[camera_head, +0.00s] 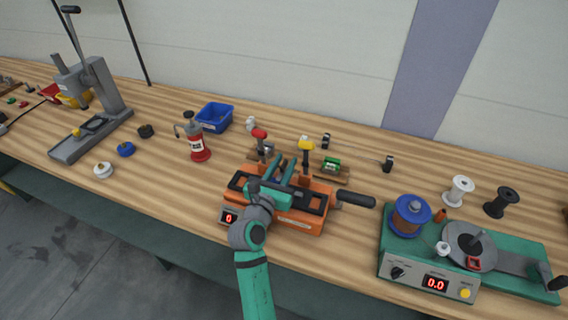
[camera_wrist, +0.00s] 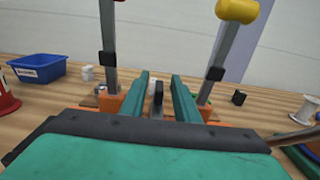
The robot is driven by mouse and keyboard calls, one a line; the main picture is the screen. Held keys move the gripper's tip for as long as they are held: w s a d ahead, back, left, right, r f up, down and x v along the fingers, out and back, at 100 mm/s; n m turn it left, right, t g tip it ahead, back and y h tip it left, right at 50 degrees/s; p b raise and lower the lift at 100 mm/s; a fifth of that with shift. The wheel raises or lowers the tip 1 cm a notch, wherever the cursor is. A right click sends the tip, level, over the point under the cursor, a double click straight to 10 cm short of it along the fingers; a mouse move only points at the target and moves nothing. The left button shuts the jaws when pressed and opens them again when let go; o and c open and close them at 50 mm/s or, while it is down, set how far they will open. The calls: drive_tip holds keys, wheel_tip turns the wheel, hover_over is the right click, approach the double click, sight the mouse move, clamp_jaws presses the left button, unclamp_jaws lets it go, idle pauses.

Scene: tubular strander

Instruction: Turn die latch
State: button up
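An orange machine (camera_head: 300,221) with a black top and a red "0" display stands at the front middle of the bench. A lever with a red knob (camera_head: 259,134) and a lever with a yellow knob (camera_head: 306,143) rise at its back. My gripper (camera_head: 284,162) is over the machine, its two teal fingers apart and pointing to the back. In the wrist view, my gripper (camera_wrist: 160,82) shows a gap between the fingers. A small dark upright piece (camera_wrist: 158,95) shows in that gap, touching neither finger. I cannot tell whether it is the die latch, or its depth.
A black handle (camera_head: 356,200) sticks out at the machine's right. A green winding machine (camera_head: 465,275) stands at the right. A red can (camera_head: 200,150) and a blue bin (camera_head: 214,117) stand at the left back. A grey press (camera_head: 93,115) is at far left. The wall is behind.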

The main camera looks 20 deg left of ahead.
drive_tip(key=shift+w, duration=0.1)
drive_tip(key=shift+a, duration=0.15)
drive_tip(key=c, duration=0.4)
drive_tip(key=shift+s+a, duration=0.2)
clamp_jaws()
drive_tip(key=shift+a, duration=0.3)
drive_tip(key=shift+d+h, duration=0.3)
drive_tip(key=shift+d, duration=0.15)
